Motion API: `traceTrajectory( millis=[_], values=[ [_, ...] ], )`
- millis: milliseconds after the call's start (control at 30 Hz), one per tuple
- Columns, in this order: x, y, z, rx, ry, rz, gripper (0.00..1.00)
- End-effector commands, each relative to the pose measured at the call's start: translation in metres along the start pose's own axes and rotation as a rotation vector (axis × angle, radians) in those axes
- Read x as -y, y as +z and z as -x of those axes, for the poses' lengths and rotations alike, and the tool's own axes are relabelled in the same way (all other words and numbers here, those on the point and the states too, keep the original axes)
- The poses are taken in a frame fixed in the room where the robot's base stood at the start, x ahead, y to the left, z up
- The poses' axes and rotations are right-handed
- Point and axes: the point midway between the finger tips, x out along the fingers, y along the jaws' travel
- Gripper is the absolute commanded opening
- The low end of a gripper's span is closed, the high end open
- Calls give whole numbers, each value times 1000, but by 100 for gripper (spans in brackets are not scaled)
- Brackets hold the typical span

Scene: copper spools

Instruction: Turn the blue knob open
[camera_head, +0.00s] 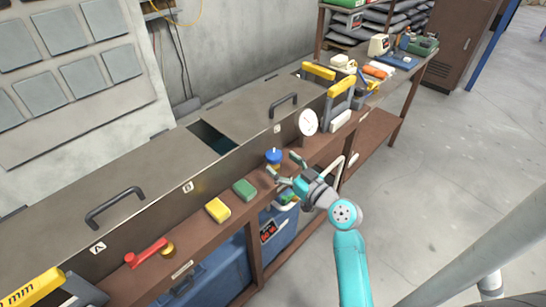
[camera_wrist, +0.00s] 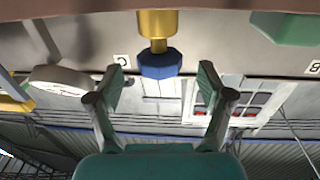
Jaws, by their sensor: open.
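The blue knob (camera_head: 273,156) stands on a brass stem at the front ledge of the long bench, beside the green block. In the wrist view the blue knob (camera_wrist: 160,64) and its brass fitting (camera_wrist: 158,22) show upside down, centred between the fingers and a little beyond the fingertips. My gripper (camera_head: 284,166) is open and empty close in front of the knob; its two spread fingers also show in the wrist view (camera_wrist: 160,82). I see no contact between the fingers and the knob. The knob's far side is hidden.
On the ledge to the left lie a green block (camera_head: 244,190), a yellow block (camera_head: 218,210) and a red-handled valve (camera_head: 148,254). A white round gauge (camera_head: 308,122) stands to the right. A dark opening (camera_head: 212,138) in the bench top lies behind the knob.

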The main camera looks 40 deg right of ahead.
Motion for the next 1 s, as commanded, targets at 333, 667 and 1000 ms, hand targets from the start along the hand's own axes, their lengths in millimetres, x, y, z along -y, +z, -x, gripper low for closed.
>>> traceTrajectory(
  millis=[333, 667, 1000],
  values=[
    [0, 0, -39, 0, 0, 1, 80],
    [0, 0, -42, 0, 1, 1, 80],
    [0, 0, -42, 0, 0, 1, 20]
  ],
)
